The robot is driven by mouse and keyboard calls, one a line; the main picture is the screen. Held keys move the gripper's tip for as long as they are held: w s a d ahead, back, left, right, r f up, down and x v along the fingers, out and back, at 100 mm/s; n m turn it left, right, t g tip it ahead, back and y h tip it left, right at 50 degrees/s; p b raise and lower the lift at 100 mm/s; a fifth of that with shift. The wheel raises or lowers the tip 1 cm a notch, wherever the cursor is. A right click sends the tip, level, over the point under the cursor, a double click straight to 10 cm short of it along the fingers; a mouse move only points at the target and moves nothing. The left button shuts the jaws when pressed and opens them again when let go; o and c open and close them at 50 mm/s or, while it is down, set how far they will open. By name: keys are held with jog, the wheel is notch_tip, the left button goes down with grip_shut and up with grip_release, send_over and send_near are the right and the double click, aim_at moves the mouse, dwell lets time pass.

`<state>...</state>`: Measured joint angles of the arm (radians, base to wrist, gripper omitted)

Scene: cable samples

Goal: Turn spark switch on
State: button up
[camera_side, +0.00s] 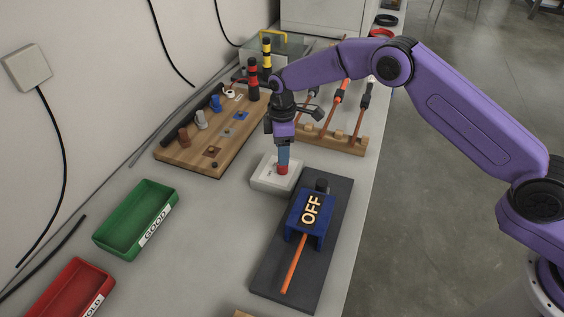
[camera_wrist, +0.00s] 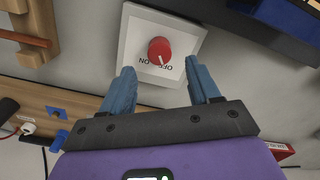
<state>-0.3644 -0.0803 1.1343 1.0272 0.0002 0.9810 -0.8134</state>
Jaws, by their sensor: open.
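The spark switch is a white square box (camera_side: 267,178) with a red round knob (camera_side: 283,169) on top. In the wrist view the red knob (camera_wrist: 160,51) has a white pointer line, and the words OFF and ON are printed upside down beside it on the white box (camera_wrist: 137,42). The line points toward the lettering, near OFF. My gripper (camera_side: 283,160) is above the box. In the wrist view its two blue fingers (camera_wrist: 158,77) are apart, with the knob ahead, between their lines. I cannot tell whether they touch it.
A wooden rack (camera_side: 190,155) stands behind left. A green GOOD tray (camera_side: 130,215) and a red tray (camera_side: 65,290) are at left. Wooden cable stand (camera_side: 340,142) is behind right.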

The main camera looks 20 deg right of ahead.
notch_tip(320, 180, down, 6)
jog(key=shift+r, duration=0.15)
dwell(0.3)
jog(key=c, duration=1)
jog(key=shift+c, duration=0.2)
